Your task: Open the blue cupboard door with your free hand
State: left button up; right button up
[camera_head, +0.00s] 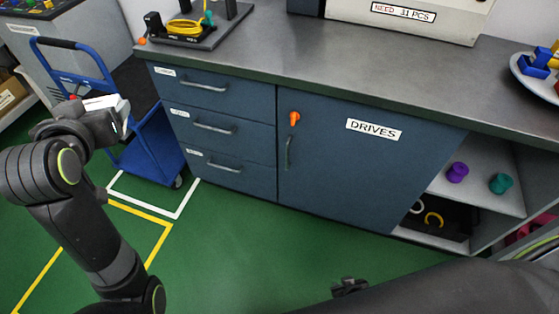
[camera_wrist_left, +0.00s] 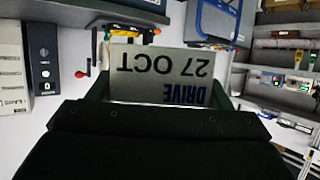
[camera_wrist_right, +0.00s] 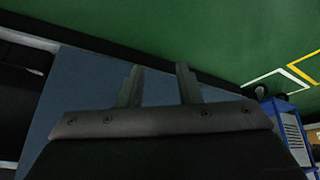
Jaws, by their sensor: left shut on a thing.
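The blue cupboard door (camera_head: 345,170), labelled DRIVES, is shut under the counter. Its upright handle (camera_head: 288,152) is near the left edge, with an orange catch (camera_head: 294,118) above it. My right gripper (camera_head: 349,288) is low in front of the door and apart from the handle. In the right wrist view its two fingers (camera_wrist_right: 160,85) are apart and empty, with the blue front (camera_wrist_right: 85,85) behind them. My left gripper (camera_head: 110,112) is shut on a drive (camera_head: 103,103), whose label reads DRIVE 27 OCT upside down in the left wrist view (camera_wrist_left: 160,75).
Blue drawers (camera_head: 215,130) are left of the door. Open shelves (camera_head: 480,185) with purple and teal spools are right of it. A blue trolley (camera_head: 150,150) stands at the left. The green floor (camera_head: 250,250) before the cupboard is clear.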

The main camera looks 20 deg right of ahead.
jog(key=w+a+r+t+b, duration=0.1)
jog(key=w+a+t+b, duration=0.25)
jog(key=w, duration=0.75)
jog(key=t+b, duration=0.9)
jog(key=b, duration=0.6)
send_near(288, 150)
jog(key=shift+y, duration=0.3)
jog(key=w+b, duration=0.2)
jog(key=w, duration=0.1)
jog(key=w+b, duration=0.2)
jog(key=w, duration=0.2)
jog(key=shift+w+d+f+b, duration=0.15)
jog(key=shift+w+b, duration=0.1)
jog(key=shift+b, duration=0.1)
jog(key=shift+w, duration=0.8)
pick_arm(q)
notch_tip(288, 150, down, 26)
jog(key=shift+a+r, duration=0.2)
jog(key=shift+s, duration=0.1)
pick_arm(e)
grip_shut()
